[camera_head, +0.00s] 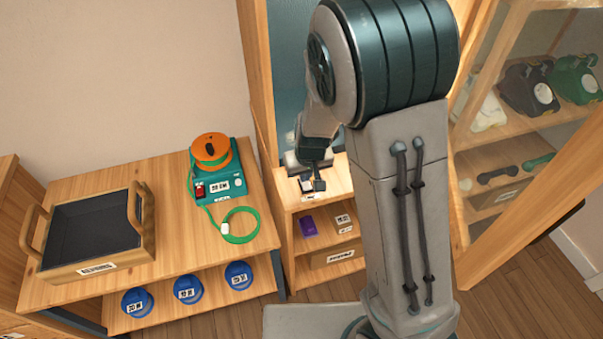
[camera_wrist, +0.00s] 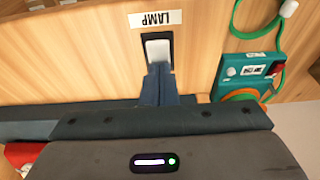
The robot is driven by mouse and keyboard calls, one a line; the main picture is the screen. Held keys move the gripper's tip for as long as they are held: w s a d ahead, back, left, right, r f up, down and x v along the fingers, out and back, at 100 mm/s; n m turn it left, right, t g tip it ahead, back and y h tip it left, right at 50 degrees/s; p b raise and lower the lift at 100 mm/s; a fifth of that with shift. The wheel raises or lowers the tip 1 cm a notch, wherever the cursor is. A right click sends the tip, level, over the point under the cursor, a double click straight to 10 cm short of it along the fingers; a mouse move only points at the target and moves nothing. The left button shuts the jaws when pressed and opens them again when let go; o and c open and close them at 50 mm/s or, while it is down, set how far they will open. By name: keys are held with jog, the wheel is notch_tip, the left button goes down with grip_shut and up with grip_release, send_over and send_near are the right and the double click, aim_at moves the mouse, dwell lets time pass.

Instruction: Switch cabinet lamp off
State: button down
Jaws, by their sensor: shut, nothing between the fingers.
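The lamp switch (camera_wrist: 158,50) is a pale rocker in a dark frame on a wooden surface, in the wrist view. A white label reading LAMP (camera_wrist: 155,19) appears upside down just beyond it. My gripper (camera_wrist: 158,72) is shut and empty, with its fingertips right at the near edge of the rocker and hiding part of it. I cannot tell whether they touch it. In the head view my gripper (camera_head: 313,187) is over the top of the small wooden shelf unit (camera_head: 340,178). The glass-fronted cabinet (camera_head: 463,215) holding phones and handsets stands at the right.
A teal device with an orange disc (camera_head: 222,181) and green cord stands on the wooden table (camera_head: 170,262), left of the shelf unit. A handled tray (camera_head: 150,235) is further left. Several blue round items (camera_head: 187,289) sit on the lower shelf.

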jog(key=shift+s+d, duration=0.2)
jog(key=shift+s, duration=0.55)
jog(key=shift+r+p, duration=0.5)
jog(key=shift+r, duration=0.05)
jog(key=s+p+v, duration=0.1)
jog(key=p+v, duration=0.2)
jog(key=v, duration=0.9)
jog(key=shift+s+d+r+p, duration=0.2)
jog(key=shift+s+d+p, duration=0.1)
jog(key=shift+p, duration=0.1)
